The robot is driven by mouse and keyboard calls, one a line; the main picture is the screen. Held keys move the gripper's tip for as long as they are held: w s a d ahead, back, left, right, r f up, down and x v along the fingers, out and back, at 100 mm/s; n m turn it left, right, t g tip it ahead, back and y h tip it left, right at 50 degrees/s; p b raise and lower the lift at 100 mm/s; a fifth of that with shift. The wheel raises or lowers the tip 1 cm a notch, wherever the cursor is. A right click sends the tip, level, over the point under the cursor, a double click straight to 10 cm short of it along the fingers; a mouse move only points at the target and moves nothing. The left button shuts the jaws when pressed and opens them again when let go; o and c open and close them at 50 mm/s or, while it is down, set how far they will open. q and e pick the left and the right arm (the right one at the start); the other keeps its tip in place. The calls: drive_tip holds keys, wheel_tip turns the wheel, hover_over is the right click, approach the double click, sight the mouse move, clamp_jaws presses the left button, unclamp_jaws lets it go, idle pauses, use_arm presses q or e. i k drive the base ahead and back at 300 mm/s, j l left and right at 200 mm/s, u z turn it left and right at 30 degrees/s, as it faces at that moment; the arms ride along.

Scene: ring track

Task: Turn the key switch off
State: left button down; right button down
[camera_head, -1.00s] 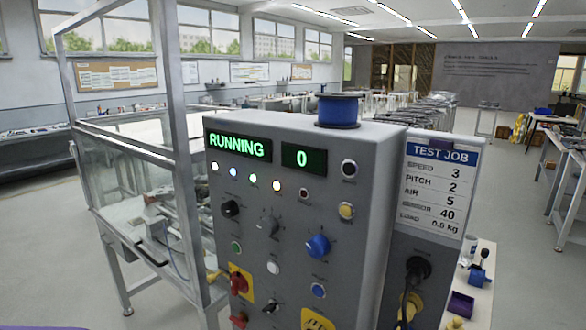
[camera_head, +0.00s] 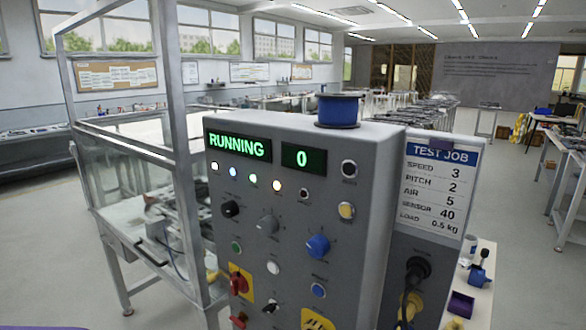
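The grey control panel (camera_head: 330,210) stands close in front of me, upright. Its green displays (camera_head: 238,146) read "RUNNING" and "0". Below them is a row of small lamps, several of them lit. Lower on the panel are a black knob (camera_head: 230,209), a grey knob (camera_head: 268,226), a blue knob (camera_head: 318,246) and a red rotary switch on a yellow plate (camera_head: 239,283). A small dark switch with a metallic lever (camera_head: 270,307) sits low in the middle; I cannot tell for sure that it is the key switch. Neither gripper shows.
A blue spool (camera_head: 338,110) sits on top of the panel. A framed clear-walled machine (camera_head: 130,190) stands at left. A "TEST JOB" card (camera_head: 436,190) is at right, above a black plug (camera_head: 417,267). A table with small items is at lower right; open floor lies beyond.

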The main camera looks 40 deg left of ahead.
sight(273, 304)
drive_tip(key=u, duration=1.55)
